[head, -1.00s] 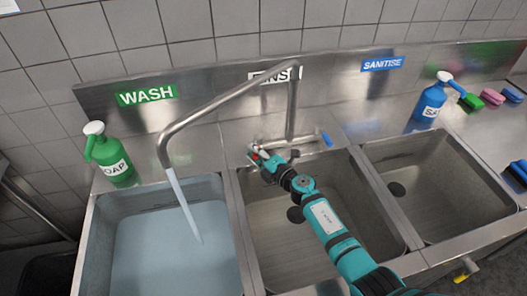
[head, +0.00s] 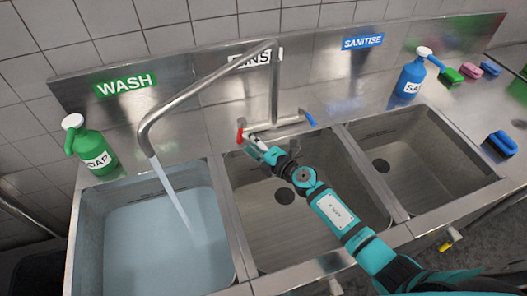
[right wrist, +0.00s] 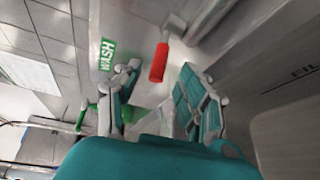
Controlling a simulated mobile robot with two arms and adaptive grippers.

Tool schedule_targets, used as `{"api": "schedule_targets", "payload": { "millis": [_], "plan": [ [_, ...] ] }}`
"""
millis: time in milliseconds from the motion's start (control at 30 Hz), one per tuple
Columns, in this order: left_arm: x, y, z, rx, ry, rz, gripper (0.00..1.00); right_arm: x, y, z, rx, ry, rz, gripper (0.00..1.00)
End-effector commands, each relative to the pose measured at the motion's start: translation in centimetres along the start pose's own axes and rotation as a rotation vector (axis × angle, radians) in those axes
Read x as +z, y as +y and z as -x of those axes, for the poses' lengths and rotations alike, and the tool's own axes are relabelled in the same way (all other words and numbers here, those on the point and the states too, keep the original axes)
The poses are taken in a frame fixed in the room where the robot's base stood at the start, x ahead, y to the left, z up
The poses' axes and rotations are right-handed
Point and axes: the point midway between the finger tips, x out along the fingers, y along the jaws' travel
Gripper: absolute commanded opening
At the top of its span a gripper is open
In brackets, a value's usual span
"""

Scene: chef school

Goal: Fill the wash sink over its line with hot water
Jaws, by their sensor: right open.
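The wash sink (head: 72,232) is at the left in the head view, under the green WASH sign (head: 125,84). Pale blue water (head: 150,235) stands in it, and a stream (head: 172,195) runs into it from the tall faucet spout (head: 195,88). My right gripper (head: 252,142) is open beside the red handle. In the right wrist view, the red handle (right wrist: 159,62) shows just beyond the spread fingers (right wrist: 161,75). My left gripper is not in view.
The blue faucet handle (head: 310,117) is to the right. The rinse sink (head: 255,240) and sanitise sink (head: 440,160) look empty. A green soap bottle (head: 90,145), a blue sanitiser bottle (head: 410,75), sponges (head: 470,70) and a blue brush (head: 499,144) stand around them.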

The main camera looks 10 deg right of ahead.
Motion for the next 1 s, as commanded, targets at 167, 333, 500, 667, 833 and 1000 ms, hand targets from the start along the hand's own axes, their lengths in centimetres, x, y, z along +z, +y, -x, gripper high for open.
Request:
{"api": "schedule_targets", "payload": {
  "millis": [167, 333, 500, 667, 833, 1000],
  "plan": [
    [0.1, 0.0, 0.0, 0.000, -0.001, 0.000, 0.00, -0.2, 0.0, 3.7, 0.000, 0.005, 0.003, 0.41],
    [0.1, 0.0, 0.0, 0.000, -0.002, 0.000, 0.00, -0.1, 0.0, 5.7, 0.000, 0.001, 0.000, 0.41],
    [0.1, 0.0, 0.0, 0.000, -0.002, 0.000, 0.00, -0.1, 0.1, 6.3, 0.001, 0.001, -0.001, 0.41],
    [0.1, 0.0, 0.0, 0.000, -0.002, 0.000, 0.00, -0.1, 0.1, 6.3, 0.001, 0.001, -0.001, 0.41],
    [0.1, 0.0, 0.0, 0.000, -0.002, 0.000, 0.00, -0.1, 0.1, 6.3, 0.001, 0.001, -0.001, 0.41],
    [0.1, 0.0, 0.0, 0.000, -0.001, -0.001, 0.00, -0.1, 0.1, 6.3, 0.001, 0.001, -0.001, 0.41]
  ]
}}
